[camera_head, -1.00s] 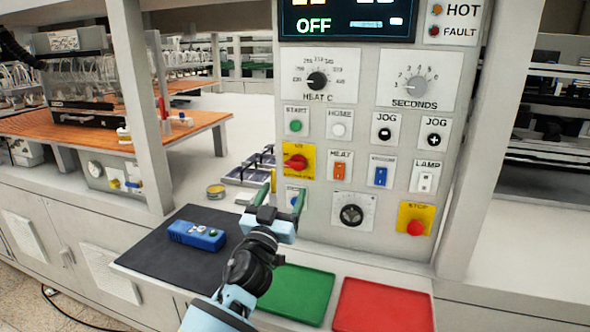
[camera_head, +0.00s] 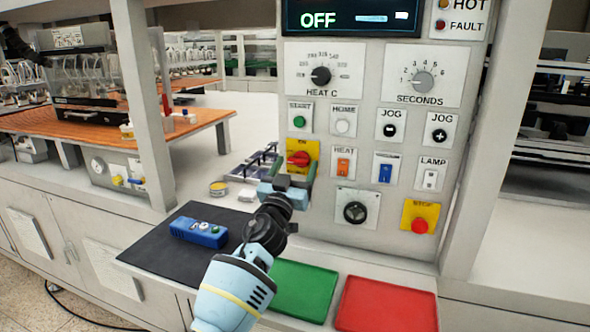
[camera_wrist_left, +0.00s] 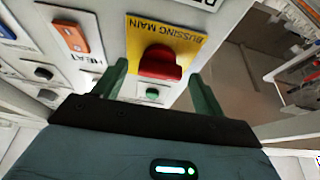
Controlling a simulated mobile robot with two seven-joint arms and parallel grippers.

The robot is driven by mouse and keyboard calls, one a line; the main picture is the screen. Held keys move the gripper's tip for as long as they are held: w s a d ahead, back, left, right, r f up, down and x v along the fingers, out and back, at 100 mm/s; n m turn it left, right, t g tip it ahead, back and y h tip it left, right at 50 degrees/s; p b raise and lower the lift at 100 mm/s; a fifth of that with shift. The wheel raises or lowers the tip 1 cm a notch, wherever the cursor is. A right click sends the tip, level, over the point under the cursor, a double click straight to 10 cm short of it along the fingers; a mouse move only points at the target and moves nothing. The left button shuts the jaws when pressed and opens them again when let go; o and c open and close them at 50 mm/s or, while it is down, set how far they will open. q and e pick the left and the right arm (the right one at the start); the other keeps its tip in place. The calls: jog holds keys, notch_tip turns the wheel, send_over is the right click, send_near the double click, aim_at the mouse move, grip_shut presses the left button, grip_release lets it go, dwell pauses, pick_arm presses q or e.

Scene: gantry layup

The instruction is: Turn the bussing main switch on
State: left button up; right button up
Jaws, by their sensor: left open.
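The bussing main switch is a red knob (camera_head: 299,158) on a yellow plate (camera_head: 311,151) at the left side of the grey control panel. In the left wrist view the red knob (camera_wrist_left: 160,63) sits on its yellow plate (camera_wrist_left: 190,40), which reads "BUSSING MAIN". My left gripper (camera_head: 289,172) is open, with its green fingers pointing at the panel. In the left wrist view the fingers (camera_wrist_left: 158,85) stand on either side of the knob; I cannot tell whether they touch it. The display (camera_head: 350,18) reads OFF. My right gripper is not in view.
Around the switch are a green start button (camera_head: 299,122), an orange heat switch (camera_head: 343,166) and a blue switch (camera_head: 385,172). A red stop button (camera_head: 420,226) is at lower right. Below lie a dark mat (camera_head: 160,252) with a blue device (camera_head: 198,232), a green tray (camera_head: 303,290) and a red tray (camera_head: 386,305).

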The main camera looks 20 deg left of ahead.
pick_arm(q)
jog(key=c, duration=1)
